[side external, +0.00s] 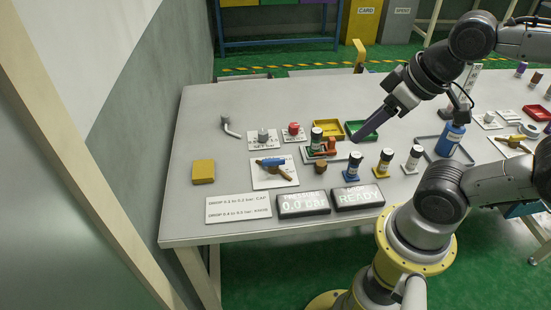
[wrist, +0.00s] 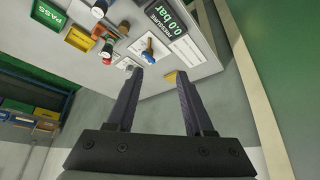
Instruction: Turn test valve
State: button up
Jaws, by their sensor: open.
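The test valve (side external: 270,162) seems to be the blue body with a tan lever (side external: 285,173) on a white plate at the front left of the table. In the wrist view the valve (wrist: 148,48) shows ahead, near the tip of the left finger, with clear space between. My gripper (side external: 358,137) hangs slanting down over the green tray, to the right of the valve and above the table. In the wrist view my gripper (wrist: 159,78) has its two dark fingers wide apart with nothing between them.
A pressure display (side external: 303,203) reads 0.0 bar, beside a READY display (side external: 358,197). A green tray (side external: 362,124) and a yellow tray (side external: 328,124) lie behind. Several capped columns, one blue-based (side external: 353,167), stand right of the valve. A yellow block (side external: 203,171) lies at left.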

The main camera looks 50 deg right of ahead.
jog(key=o, duration=0.7)
jog(key=shift+w+r+m, duration=0.15)
jog(key=shift+r+m, duration=0.1)
jog(key=shift+m, duration=0.25)
jog(key=shift+o, duration=0.3)
jog(key=w+r+m, duration=0.3)
jog(key=w, duration=0.4)
jog(key=shift+d+r+m, duration=0.15)
jog(key=shift+r+m, duration=0.15)
jog(key=shift+m, duration=0.1)
jog(key=m+g, duration=0.4)
jog(key=g, duration=0.2)
send_over(273, 159)
notch_tip(273, 159, down, 16)
notch_tip(273, 159, down, 13)
jog(key=shift+s+r, duration=0.1)
